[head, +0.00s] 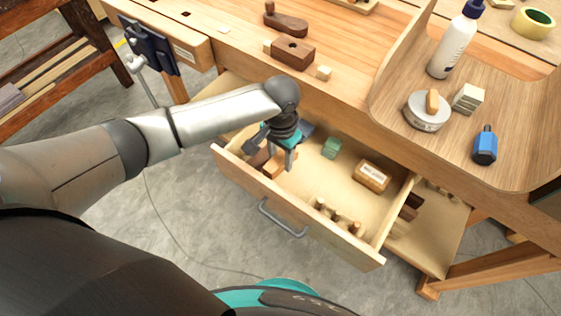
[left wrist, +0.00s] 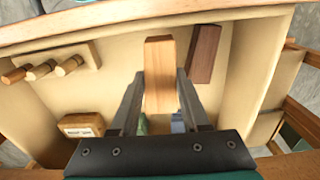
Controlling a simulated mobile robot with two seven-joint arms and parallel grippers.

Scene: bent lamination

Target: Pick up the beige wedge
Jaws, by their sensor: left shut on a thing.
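The beige wedge (head: 279,165) is a tan wooden block in the open drawer (head: 335,187), near its left end. My left gripper (head: 288,166) reaches down into the drawer and is shut on it. In the left wrist view the wedge (left wrist: 160,72) sits between the two fingers of the gripper (left wrist: 161,78), with its long side pointing away from the palm. The fingers partly hide it in the head view. I cannot tell whether it still touches the drawer floor. My right gripper is not in view.
A dark brown block (left wrist: 204,52) lies close beside the wedge. The drawer also holds a green block (head: 331,147), a labelled wooden box (head: 371,175) and a board with pegs (left wrist: 45,66). The drawer's front wall (head: 330,232) and the bench top (head: 335,50) stand close around the arm.

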